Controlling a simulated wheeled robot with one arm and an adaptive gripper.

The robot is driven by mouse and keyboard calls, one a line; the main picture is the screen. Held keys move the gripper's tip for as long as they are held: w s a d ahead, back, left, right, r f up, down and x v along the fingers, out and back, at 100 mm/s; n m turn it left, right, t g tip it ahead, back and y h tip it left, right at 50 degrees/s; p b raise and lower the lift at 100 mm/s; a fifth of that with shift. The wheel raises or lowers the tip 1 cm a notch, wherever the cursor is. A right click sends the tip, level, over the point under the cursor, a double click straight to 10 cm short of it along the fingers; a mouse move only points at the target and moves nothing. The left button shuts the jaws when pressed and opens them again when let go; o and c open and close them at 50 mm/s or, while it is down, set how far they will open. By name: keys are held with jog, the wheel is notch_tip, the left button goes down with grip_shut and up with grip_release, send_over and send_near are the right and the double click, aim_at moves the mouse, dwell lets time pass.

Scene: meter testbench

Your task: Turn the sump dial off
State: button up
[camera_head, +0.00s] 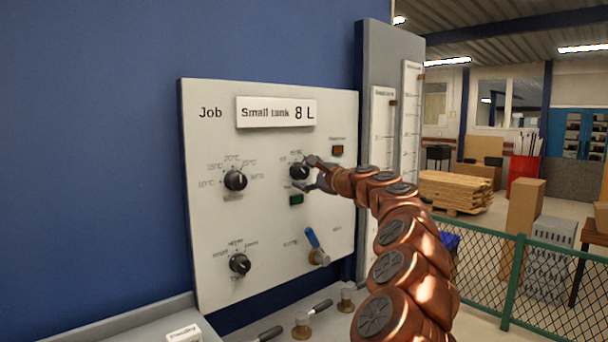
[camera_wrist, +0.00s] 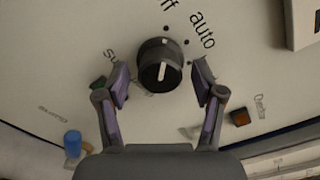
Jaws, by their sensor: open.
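The dial (camera_head: 299,171) is a black round knob on the white panel, right of centre, partly covered by my gripper. In the wrist view the dial (camera_wrist: 160,66) shows a white line on its face; which end points is hard to tell. Dots and the labels "auto" and a cut-off "ff" stand around it, and a label starting "su" is partly hidden. My gripper (camera_head: 315,175) is open. In the wrist view its purple-grey fingers (camera_wrist: 162,90) stand on either side of the dial, with gaps between them and the knob.
A green button (camera_head: 296,200) sits just below the dial and an amber-red one (camera_head: 338,150) up to its right. Two other black dials (camera_head: 235,180) (camera_head: 239,264) are on the left. A blue-handled lever (camera_head: 313,240) is below. A green fence (camera_head: 515,275) stands right.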

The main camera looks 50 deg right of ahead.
jog(key=s+a, duration=0.1)
jog(key=s, duration=1)
jog(key=shift+s+a, duration=0.15)
jog(key=shift+s, duration=0.05)
dwell(0.4)
